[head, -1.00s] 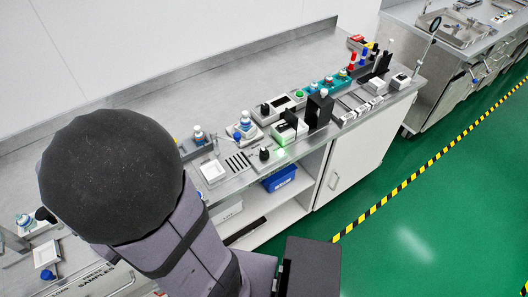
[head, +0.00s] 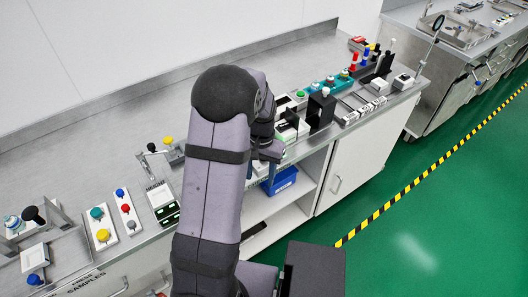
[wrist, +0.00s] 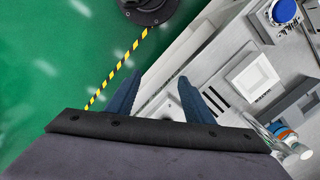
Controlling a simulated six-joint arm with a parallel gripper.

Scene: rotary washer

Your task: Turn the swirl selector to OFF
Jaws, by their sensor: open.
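My gripper (wrist: 160,77) is open in the wrist view, with its two dark blue fingers apart over the bench's front edge. In the head view my gripper (head: 265,168) points down at the bench front, partly hidden by my arm. Between the fingers, in the wrist view, a small pale fitting (wrist: 166,106) shows, partly covered by the gripper body. I cannot make out a swirl selector or its markings for certain. My arm covers that part of the bench in the head view. I see no object held in the jaws.
In the wrist view, a square white pad (wrist: 254,79), a blue button (wrist: 284,11) and a capped bottle (wrist: 286,136) are at the right. In the head view, a black upright block (head: 321,110) stands right of my gripper. A blue bin (head: 281,180) sits on the shelf below.

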